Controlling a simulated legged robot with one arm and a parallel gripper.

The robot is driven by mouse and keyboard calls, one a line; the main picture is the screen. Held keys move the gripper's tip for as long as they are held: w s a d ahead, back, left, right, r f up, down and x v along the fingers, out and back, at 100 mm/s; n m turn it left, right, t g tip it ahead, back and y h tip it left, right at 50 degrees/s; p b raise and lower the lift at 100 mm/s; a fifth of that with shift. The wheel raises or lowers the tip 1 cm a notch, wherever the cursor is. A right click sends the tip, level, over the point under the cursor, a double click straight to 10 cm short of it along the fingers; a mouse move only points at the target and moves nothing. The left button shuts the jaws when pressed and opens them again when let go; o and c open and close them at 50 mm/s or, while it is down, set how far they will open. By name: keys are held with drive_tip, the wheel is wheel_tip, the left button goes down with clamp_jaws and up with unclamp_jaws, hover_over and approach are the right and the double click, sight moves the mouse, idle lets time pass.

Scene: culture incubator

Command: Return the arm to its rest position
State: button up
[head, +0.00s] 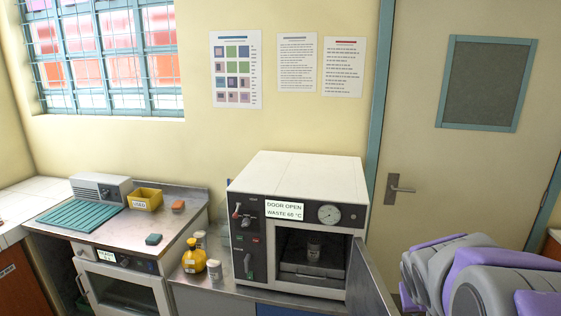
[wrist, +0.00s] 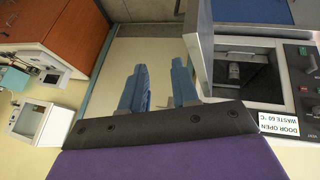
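My gripper (wrist: 160,70) shows in the wrist view with its two blue fingers apart and nothing between them. In the head view, my purple and grey arm (head: 480,272) is at the lower right, in front of the room door; the fingers cannot be made out there. The white incubator (head: 300,170) stands on the bench to the left of the arm, and it also shows at the right of the wrist view (wrist: 289,80). Its door (head: 371,284) is open and swung toward the arm. A small jar (head: 314,250) stands inside the chamber.
A yellow flask (head: 196,259) and a white-lidded jar (head: 215,270) stand left of the incubator. A steel counter (head: 115,228) holds a yellow bin (head: 145,199), a green mat and small blocks.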

drive_tip(key=s+a+f+g+y, duration=0.1)
drive_tip(key=s+a+g, duration=0.1)
drive_tip(key=s+a, duration=0.3)
drive_tip(key=s+a+f+n+g+y, duration=0.1)
drive_tip(key=s+a, duration=0.5)
drive_tip(key=s, duration=0.7)
drive_tip(key=s+a+f+g+y, duration=0.2)
drive_tip(key=s+a, duration=0.3)
drive_tip(key=s, duration=0.5)
drive_tip(key=shift+a+f+n+g, duration=0.25)
drive_tip(key=shift+f+n+g, duration=0.15)
drive_tip(key=shift+g, duration=0.5)
